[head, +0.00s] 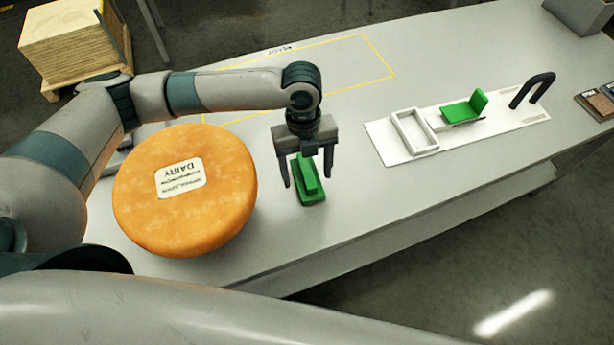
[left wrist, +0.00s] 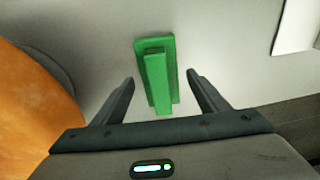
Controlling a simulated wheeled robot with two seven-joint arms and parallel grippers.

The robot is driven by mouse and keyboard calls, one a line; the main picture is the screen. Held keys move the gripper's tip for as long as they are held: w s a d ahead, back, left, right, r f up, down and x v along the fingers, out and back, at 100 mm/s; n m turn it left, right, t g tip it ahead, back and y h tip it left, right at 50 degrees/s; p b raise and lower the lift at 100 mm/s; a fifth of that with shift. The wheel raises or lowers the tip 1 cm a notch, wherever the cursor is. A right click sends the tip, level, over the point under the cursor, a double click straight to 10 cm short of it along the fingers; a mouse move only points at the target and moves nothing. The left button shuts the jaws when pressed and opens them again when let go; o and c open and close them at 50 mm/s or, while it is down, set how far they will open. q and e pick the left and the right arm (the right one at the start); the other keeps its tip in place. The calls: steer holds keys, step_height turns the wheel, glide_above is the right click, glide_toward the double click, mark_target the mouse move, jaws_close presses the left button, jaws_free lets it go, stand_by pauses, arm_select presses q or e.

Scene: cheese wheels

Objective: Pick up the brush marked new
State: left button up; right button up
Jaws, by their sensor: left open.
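A green brush (head: 311,191) with a raised grip bar lies on the grey table, just right of the cheese wheel. It also shows in the left wrist view (left wrist: 157,85). I cannot read any mark on it. My left gripper (head: 307,179) is open above the brush and points down. In the left wrist view its fingers (left wrist: 160,78) stand apart on either side of the brush, with gaps to both sides. A second green piece (head: 465,108) with an upright plate lies on the white board (head: 388,148); whether it is a brush I cannot tell.
The large orange cheese wheel (head: 215,215) labelled DAIRY lies close left of the brush. The white board also bears a white open frame (head: 414,131) and a dark hook-shaped handle (head: 532,88). A yellow outline (head: 378,55) marks bare table behind. The table's front edge is near.

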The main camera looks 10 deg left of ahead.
mark_target(307, 169)
arm_select(q)
steer(key=c, duration=1.3)
steer(key=shift+o, duration=0.2)
steer(key=shift+r, duration=0.15)
steer(key=shift+r+b, duration=0.4)
steer(key=shift+r, duration=0.25)
step_height(307, 169, up, 8)
steer(key=shift+f+b, duration=0.25)
steer(key=shift+b, duration=0.9)
steer(key=shift+r, duration=0.5)
